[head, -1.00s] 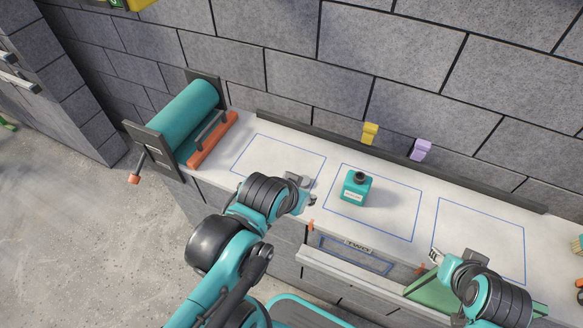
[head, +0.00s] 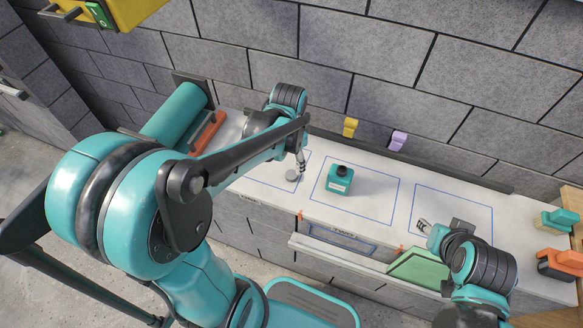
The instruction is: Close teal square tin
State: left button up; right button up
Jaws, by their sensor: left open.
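The teal square tin (head: 339,181) stands upright inside the middle blue outline on the white worktop. It has a pale label on its front and a dark round neck or top. I cannot tell whether its mouth is covered. A small grey round piece (head: 292,176) lies on the worktop left of the tin, just below my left gripper. My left gripper (head: 301,164) is open and points down, left of the tin and apart from it. My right gripper (head: 424,227) is low at the right, away from the tin; its jaws are too small to read.
A teal roller (head: 178,115) with an orange bar stands at the left end. A yellow clip (head: 350,127) and a purple clip (head: 397,141) sit along the back ledge. Teal and orange blocks (head: 556,221) are at far right.

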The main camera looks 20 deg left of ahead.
aim_at(291, 175)
pick_arm(q)
jog(key=shift+w+a+f+m+g+p, duration=0.4)
jog(key=shift+w+f+m+g+p, duration=0.1)
jog(key=shift+w+f+m, duration=0.15)
jog(key=shift+w+a+f, duration=0.1)
jog(key=shift+w+f, duration=0.05)
jog(key=shift+f, duration=0.2)
pick_arm(e)
jog(key=shift+r, duration=0.9)
pick_arm(q)
jog(key=shift+f, duration=0.1)
jog(key=shift+f+b, duration=0.45)
jog(key=shift+f, duration=0.75)
pick_arm(e)
jog(key=shift+f, duration=0.5)
pick_arm(q)
jog(key=f+b, duration=0.1)
jog(key=f, duration=0.2)
jog(key=f+b, duration=0.1)
jog(key=f, duration=0.1)
jog(key=shift+s+f+b, duration=0.15)
jog(key=shift+s+b, duration=0.1)
jog(key=shift+b, duration=0.1)
pick_arm(e)
notch_tip(291, 175, down, 3)
jog(key=shift+r, duration=0.2)
